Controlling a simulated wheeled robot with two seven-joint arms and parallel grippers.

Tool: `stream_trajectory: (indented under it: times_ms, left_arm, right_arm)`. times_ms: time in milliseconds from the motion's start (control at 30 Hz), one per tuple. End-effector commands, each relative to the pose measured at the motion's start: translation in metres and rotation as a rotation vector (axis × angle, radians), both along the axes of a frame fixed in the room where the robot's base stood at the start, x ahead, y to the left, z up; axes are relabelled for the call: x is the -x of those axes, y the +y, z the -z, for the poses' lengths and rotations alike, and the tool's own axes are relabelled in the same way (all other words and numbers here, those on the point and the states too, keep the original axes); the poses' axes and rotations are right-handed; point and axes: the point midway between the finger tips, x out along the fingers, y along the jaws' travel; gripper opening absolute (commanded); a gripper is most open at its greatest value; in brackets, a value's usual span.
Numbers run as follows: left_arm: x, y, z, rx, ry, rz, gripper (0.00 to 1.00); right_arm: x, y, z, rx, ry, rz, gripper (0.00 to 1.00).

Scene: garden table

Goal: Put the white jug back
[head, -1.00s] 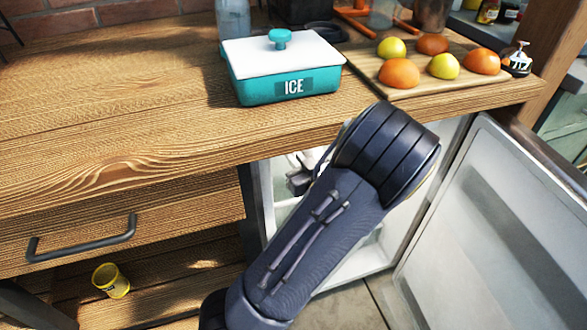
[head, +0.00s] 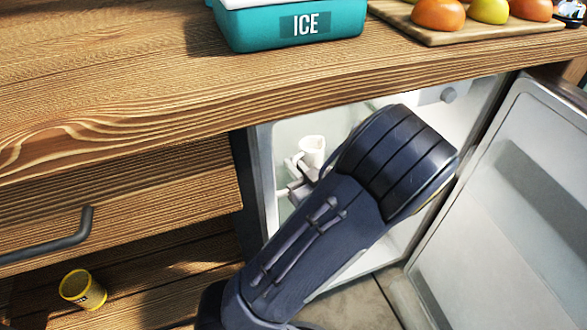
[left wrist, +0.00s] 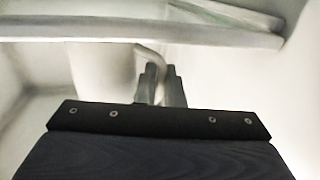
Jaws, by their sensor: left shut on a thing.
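The white jug (head: 312,150) is inside the open fridge (head: 264,165) under the wooden counter, in the head view. My left arm reaches into the fridge, and my left gripper (head: 303,171) is at the jug, partly hidden by my own arm. In the left wrist view the fingers (left wrist: 163,85) are shut on the handle (left wrist: 152,58) at the right side of the jug (left wrist: 103,75). The jug looks upright. Its base is hidden, so I cannot tell whether it touches a shelf. My right gripper is not in view.
A pale shelf edge (left wrist: 130,32) crosses above the jug in the wrist view. The fridge door (head: 500,200) stands open at the right. A teal ice box (head: 290,25) and a board (head: 440,34) with fruit are on the counter. A yellow cup (head: 82,290) is on the lower shelf.

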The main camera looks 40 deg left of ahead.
Motion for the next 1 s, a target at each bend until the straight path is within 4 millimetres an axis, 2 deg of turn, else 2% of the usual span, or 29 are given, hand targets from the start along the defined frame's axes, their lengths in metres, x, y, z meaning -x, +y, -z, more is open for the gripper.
stream_trajectory:
  times_ms: [333, 367, 500, 800, 1000]
  left_arm:
    - [0.0, 0.0, 0.002, -0.001, 0.0, 0.0, 0.0]
    - [0.0, 0.0, 0.001, 0.0, 0.0, 0.0, 0.12]
    - [0.0, 0.0, 0.001, 0.0, 0.0, 0.0, 0.3]
    - [0.0, 0.0, -0.004, 0.001, -0.002, 0.0, 0.3]
    - [0.007, -0.03, -0.006, 0.0, 0.001, 0.006, 0.3]
  right_arm:
    - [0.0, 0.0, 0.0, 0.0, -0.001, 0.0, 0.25]
    - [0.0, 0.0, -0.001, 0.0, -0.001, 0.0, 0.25]
    - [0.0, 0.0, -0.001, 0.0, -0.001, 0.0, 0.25]
    - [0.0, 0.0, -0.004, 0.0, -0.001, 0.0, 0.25]
    - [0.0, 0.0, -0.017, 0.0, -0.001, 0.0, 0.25]
